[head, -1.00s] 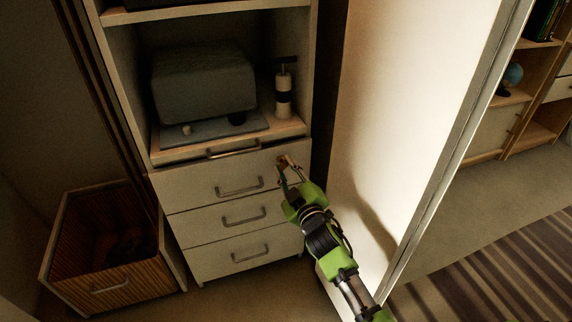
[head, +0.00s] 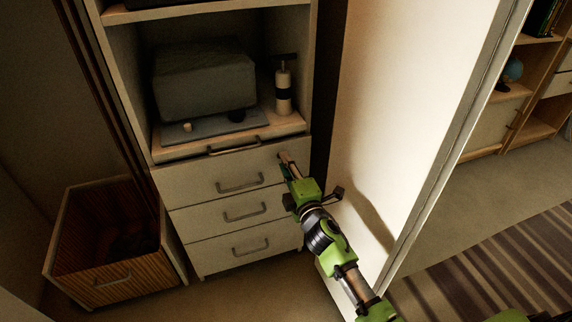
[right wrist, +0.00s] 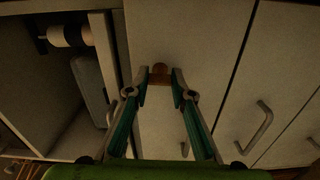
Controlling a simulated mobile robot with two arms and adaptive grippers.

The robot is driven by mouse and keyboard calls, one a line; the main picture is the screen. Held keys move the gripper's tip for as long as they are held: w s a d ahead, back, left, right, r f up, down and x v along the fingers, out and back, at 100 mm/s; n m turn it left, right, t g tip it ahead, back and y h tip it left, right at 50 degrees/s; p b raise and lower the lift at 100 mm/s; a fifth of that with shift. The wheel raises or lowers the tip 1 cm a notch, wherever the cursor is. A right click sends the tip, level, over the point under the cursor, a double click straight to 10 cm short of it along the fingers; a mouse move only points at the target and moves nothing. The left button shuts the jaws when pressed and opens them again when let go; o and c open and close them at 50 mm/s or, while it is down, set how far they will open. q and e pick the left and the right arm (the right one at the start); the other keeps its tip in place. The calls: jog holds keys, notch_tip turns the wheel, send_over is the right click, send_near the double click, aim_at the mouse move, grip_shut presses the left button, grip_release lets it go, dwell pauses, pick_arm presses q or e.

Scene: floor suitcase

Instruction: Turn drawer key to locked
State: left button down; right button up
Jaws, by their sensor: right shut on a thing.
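The drawer unit has a top drawer (head: 215,172) with a small brown key (right wrist: 160,73) at its upper right corner. My right gripper (head: 287,164) reaches up to that corner from the lower right. In the right wrist view its two fingertips (right wrist: 160,82) close on the key from both sides, against the pale drawer front. In the head view the fingers are seen nearly edge-on and cover most of the key and its lock. Whether the key stands at locked cannot be read. All three drawers look shut. My left gripper is not in view.
A pale open door panel (head: 410,110) stands close to the right of my right arm. Above the drawers, a shelf holds a grey box-like thing (head: 205,82) and a pump bottle (head: 284,88). A wooden bin (head: 108,285) stands at the lower left.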

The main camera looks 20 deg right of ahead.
jog(key=shift+n, duration=0.3)
jog(key=o, duration=1.1)
jog(key=s, duration=1.2)
jog(key=shift+d, duration=0.2)
